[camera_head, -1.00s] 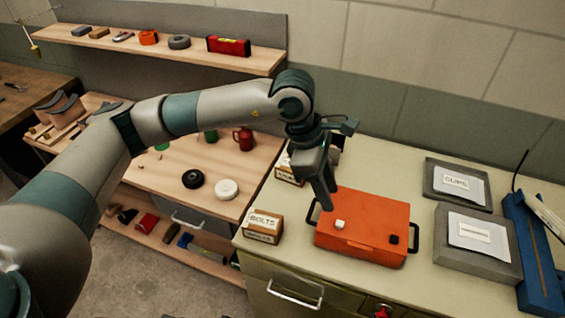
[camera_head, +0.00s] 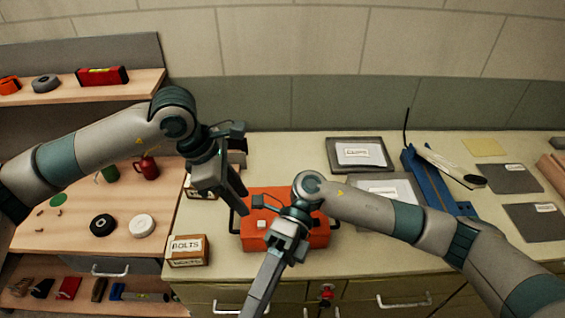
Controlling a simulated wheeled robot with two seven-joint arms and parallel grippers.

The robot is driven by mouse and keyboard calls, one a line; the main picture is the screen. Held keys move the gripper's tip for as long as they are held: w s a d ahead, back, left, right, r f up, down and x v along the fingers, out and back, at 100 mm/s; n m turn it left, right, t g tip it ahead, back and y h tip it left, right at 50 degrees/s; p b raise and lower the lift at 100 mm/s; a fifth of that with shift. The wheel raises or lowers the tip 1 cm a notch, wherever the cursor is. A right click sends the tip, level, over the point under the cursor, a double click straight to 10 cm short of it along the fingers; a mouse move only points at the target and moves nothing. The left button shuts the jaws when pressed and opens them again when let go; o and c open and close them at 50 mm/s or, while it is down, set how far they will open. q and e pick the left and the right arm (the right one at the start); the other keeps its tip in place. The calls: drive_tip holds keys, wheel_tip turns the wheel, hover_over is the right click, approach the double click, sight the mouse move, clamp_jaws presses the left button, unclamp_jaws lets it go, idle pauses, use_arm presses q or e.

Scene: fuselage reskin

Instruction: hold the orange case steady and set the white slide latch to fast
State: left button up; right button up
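The orange case (camera_head: 318,238) lies on the pale green worktop, with dark handles at its left and right ends. The small white slide latch (camera_head: 262,223) shows on its left front part; its setting is too small to read. My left gripper (camera_head: 241,203) points down at the case's left rear edge, apart from the latch; whether it touches the case is unclear. My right gripper (camera_head: 256,302) reaches across the case from the right and points down and left, its tips in front of the worktop edge. It hides the middle of the case. The finger gaps of both grippers are unclear.
A bolts box (camera_head: 187,250) stands left of the case. Grey labelled trays (camera_head: 358,153) and a blue tool (camera_head: 428,180) lie behind and right. A wooden bench (camera_head: 75,225) with a red mug (camera_head: 147,168) is at left. The worktop's front right is free.

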drive_tip(key=w+d+r+n+t+h, duration=0.2)
drive_tip(key=w+d+r+t, duration=0.1)
drive_tip(key=w, duration=0.4)
drive_tip(key=w+d+r+n+t+h, duration=0.1)
drive_tip(key=w+d+r+t+h, duration=0.2)
drive_tip(key=w, duration=0.5)
drive_tip(key=w+d+r+n+t+h, duration=0.2)
drive_tip(key=w+d+r+t, duration=0.3)
drive_tip(key=w+d+t, duration=0.2)
drive_tip(key=shift+w+n+h, duration=0.2)
drive_tip(key=shift+n+h, duration=0.1)
drive_tip(key=shift+d, duration=0.1)
wheel_tip(320, 180, down, 17)
drive_tip(key=shift+f, duration=0.15)
